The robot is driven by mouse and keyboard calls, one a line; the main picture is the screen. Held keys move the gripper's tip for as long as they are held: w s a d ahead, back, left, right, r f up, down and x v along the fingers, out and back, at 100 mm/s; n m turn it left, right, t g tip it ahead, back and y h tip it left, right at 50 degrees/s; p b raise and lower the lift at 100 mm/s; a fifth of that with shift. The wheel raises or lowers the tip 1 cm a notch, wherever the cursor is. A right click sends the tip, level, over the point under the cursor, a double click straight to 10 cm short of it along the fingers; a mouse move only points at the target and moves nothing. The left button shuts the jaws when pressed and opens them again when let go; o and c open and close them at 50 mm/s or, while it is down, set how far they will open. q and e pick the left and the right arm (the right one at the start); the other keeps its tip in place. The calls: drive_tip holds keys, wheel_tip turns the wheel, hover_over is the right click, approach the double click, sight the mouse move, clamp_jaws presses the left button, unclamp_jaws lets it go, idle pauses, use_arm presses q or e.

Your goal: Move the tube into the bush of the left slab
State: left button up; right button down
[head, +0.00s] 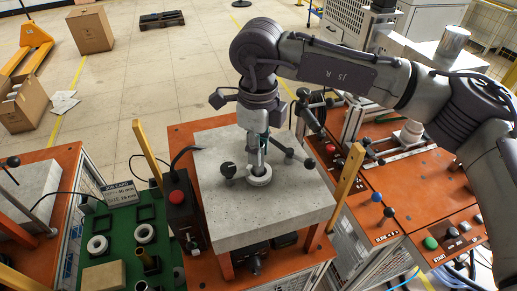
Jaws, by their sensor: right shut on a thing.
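A grey stone-like slab (292,187) lies on an orange stand in the middle of the head view. A pale ring-shaped bush (260,181) shows on its top face. My right gripper (257,158) points down right above this bush. It is shut on what looks like the slim grey tube, mostly hidden by the fingers. I cannot tell how far the tube's lower end is inside the bush. Another grey slab (38,182) lies at the left edge, partly cut off. My left gripper is out of view.
A green tray (110,220) at the lower left holds white rings, brass-coloured pieces and a tan block (104,276). A control box with a red button (178,197) stands beside the middle slab. Yellow posts (347,184) rise at its sides. Black-knobbed handles (289,152) stand near my gripper.

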wheel_tip(320, 180, up, 8)
drive_tip(key=p, duration=0.3)
idle(1.1)
drive_tip(key=shift+f, duration=0.1)
